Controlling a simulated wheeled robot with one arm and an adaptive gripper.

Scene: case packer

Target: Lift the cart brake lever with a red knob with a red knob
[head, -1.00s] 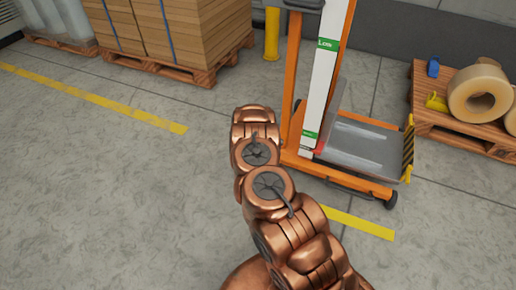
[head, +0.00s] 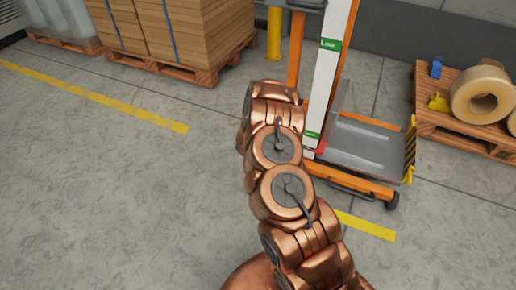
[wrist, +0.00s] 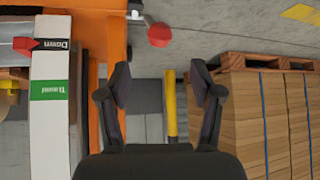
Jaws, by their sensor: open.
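The red knob (wrist: 159,35) of the brake lever shows in the wrist view, above and beyond my fingertips and near the middle. It is beside the orange frame of the cart (wrist: 112,35), and a short pale metal part (wrist: 135,10) shows close to it. My gripper (wrist: 160,80) is open and empty, apart from the knob. In the head view the orange cart (head: 350,180) stands beyond my arm. My arm hides my gripper there, and I cannot make out the lever knob.
A white post (wrist: 50,120) with green labels and a red pointer (wrist: 25,45) stands beside the orange frame. A yellow post (head: 274,35) and a pallet of stacked cardboard (head: 185,35) are behind. A pallet with rolls (head: 482,92) is right. The floor at left is clear.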

